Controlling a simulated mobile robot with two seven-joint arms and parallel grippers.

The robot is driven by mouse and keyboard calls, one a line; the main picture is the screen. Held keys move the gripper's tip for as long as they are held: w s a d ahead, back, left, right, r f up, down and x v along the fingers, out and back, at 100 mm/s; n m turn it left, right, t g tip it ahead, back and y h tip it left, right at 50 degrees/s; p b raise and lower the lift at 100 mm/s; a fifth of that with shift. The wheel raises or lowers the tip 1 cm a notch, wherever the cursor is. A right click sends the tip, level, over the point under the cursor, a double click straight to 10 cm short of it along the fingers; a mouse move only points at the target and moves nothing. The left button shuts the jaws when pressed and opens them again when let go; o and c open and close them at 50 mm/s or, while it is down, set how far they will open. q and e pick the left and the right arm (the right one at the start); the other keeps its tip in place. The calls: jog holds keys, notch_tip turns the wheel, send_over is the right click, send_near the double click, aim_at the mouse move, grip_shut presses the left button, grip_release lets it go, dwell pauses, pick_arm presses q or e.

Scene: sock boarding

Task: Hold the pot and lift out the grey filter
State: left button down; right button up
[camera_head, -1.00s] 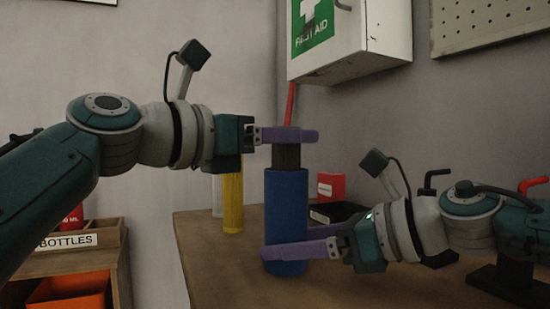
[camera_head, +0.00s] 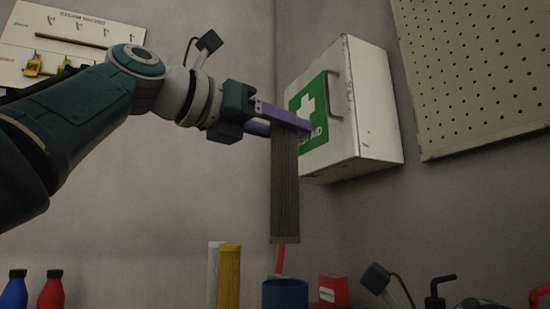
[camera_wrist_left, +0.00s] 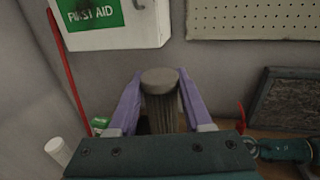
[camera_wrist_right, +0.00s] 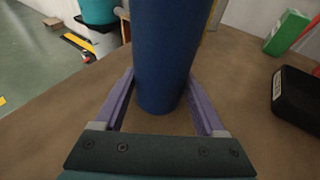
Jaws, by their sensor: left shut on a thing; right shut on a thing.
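The grey filter (camera_head: 285,185) is a long ribbed cylinder hanging upright in the head view. My left gripper (camera_head: 285,118) is shut on its top end. In the left wrist view the filter's round cap (camera_wrist_left: 159,80) sits between the purple fingers. The filter's lower end is above the rim of the blue pot (camera_head: 285,292), with a gap between them. In the right wrist view the blue pot (camera_wrist_right: 168,50) stands on the table between the purple fingers of my right gripper (camera_wrist_right: 165,98), which is shut on it low down. My right gripper is out of the head view.
A first aid box (camera_head: 350,115) hangs on the wall close behind the filter. A yellow cylinder (camera_head: 229,275) and a red box (camera_head: 333,290) stand near the pot. A black case (camera_wrist_right: 298,100) lies on the table (camera_wrist_right: 60,140). A pegboard (camera_head: 475,75) is at the right.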

jog(key=o, duration=0.9)
jog(key=shift+o, duration=0.2)
jog(key=shift+d, duration=0.1)
